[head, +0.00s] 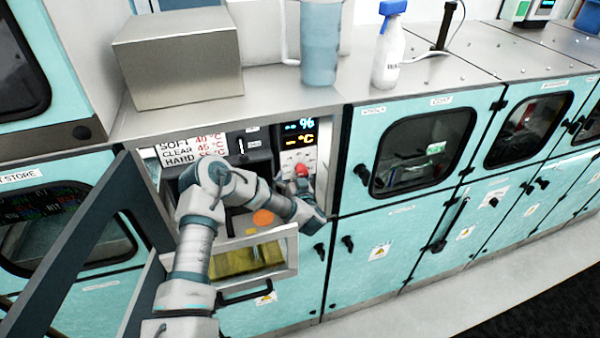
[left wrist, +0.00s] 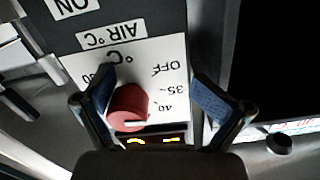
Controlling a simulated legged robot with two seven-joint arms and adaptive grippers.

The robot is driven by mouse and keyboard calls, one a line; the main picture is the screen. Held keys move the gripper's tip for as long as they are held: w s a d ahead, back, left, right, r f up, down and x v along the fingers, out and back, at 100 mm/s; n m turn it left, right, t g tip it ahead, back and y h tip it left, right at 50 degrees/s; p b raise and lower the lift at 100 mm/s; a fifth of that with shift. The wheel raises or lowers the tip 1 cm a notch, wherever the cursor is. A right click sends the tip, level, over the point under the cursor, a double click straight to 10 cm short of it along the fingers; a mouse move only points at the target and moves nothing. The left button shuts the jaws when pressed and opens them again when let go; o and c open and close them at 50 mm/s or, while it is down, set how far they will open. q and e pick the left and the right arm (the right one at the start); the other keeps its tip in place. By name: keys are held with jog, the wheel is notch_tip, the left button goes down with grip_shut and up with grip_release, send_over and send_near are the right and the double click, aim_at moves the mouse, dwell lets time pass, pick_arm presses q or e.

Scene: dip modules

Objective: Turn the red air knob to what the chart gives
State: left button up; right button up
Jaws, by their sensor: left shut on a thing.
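The red air knob (head: 302,171) sits on the panel inside the open bay. In the left wrist view the red knob (left wrist: 128,105) is between my left gripper's two blue-padded fingers (left wrist: 153,102), on a white dial marked OFF, 35 and 40, upside down, under an AIR °C label. The chart (head: 190,148) reads SOFT 40 °C, CLEAR 45 °C and HARD, whose value is hard to read. The display (head: 299,132) shows dashes before % and °C. My right gripper is not in view.
An open dark-framed door (head: 75,250) stands left of my left arm. A metal box (head: 178,58), jug (head: 320,45) and spray bottle (head: 388,50) stand on top.

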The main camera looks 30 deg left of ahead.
pick_arm(q)
jog(key=shift+s+d+f, duration=0.15)
jog(key=shift+d, duration=0.8)
jog(key=shift+c, duration=0.2)
jog(key=b+v, duration=0.3)
jog(key=v, duration=1.4)
jog(key=shift+d+r, duration=0.25)
jog(key=shift+d, duration=0.25)
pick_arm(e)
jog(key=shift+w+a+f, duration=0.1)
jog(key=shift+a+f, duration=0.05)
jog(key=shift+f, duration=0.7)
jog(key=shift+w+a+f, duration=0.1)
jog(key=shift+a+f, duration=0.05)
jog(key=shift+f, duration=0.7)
